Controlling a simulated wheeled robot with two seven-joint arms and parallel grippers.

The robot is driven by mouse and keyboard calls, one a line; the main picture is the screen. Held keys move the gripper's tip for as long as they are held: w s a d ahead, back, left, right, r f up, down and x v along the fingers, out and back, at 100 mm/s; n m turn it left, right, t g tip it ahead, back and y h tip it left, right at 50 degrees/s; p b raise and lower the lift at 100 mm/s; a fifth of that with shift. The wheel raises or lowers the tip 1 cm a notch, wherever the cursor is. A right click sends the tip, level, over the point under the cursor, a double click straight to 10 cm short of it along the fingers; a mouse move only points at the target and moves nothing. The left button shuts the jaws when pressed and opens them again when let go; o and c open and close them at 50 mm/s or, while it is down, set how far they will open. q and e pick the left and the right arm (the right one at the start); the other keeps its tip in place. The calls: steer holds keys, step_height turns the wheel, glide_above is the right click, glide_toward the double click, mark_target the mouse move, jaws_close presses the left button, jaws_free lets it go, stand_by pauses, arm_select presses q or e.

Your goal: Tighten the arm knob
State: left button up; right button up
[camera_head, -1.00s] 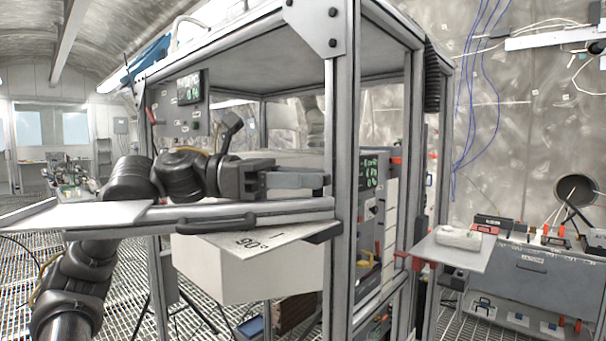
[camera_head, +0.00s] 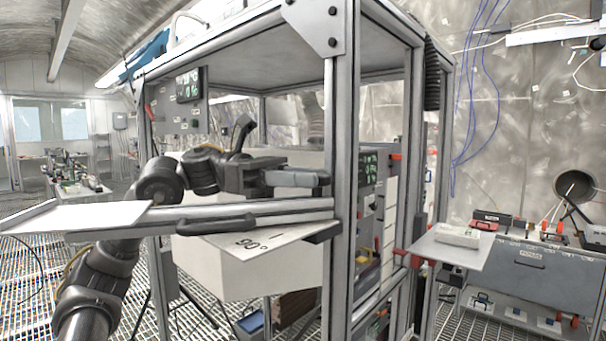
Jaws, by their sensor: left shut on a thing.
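My left gripper (camera_head: 318,180) reaches in from the left above the front rail and is shut, its fingertips against the inner side of the upright post (camera_head: 340,130) of the metal frame. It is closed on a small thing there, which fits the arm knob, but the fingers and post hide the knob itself. A white plate marked 90° (camera_head: 262,241) juts out just below the rail, under the gripper. My right gripper does not show.
A rail with a black handle (camera_head: 215,226) runs below my left arm, and a flat white panel (camera_head: 75,217) lies at the left. A white block (camera_head: 458,235) rests on a shelf at the right, before a grey bench (camera_head: 535,268).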

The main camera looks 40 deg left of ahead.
arm_select(q)
steer(key=o, duration=0.7)
steer(key=shift+a, duration=0.25)
steer(key=shift+b+v, duration=0.6)
steer(key=shift+v, duration=0.6)
steer(key=b+v, duration=0.1)
steer(key=v, duration=0.6)
steer(key=shift+s, duration=0.1)
steer(key=shift+s+a, duration=0.15)
steer(key=shift+a, duration=0.3)
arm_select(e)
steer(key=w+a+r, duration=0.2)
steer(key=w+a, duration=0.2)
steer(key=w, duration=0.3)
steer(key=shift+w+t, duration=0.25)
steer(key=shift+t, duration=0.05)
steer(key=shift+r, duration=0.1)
